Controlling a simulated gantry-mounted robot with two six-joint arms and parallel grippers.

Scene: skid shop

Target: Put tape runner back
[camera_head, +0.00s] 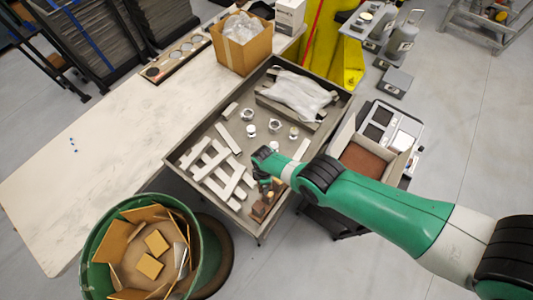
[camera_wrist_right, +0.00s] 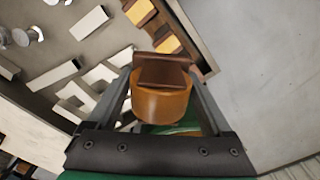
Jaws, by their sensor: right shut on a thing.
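The tape runner, an amber roll with a brown top piece, sits between the fingers of my right gripper (camera_wrist_right: 160,88) in the right wrist view, where its roll (camera_wrist_right: 160,106) shows clearly. In the head view my right gripper (camera_head: 266,184) is over the near right edge of a grey tray (camera_head: 172,158). Brown and orange pieces show just below it, and I cannot tell there which part is the tape runner. My left gripper is not in view.
White blocks (camera_head: 217,165) and several small round parts (camera_head: 275,125) lie in the tray, with a plastic-covered piece (camera_head: 299,93) at its far end. A cardboard box (camera_head: 241,52) stands behind. A green bin (camera_head: 100,230) is at the lower left. The pale bench (camera_head: 95,150) is mostly clear.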

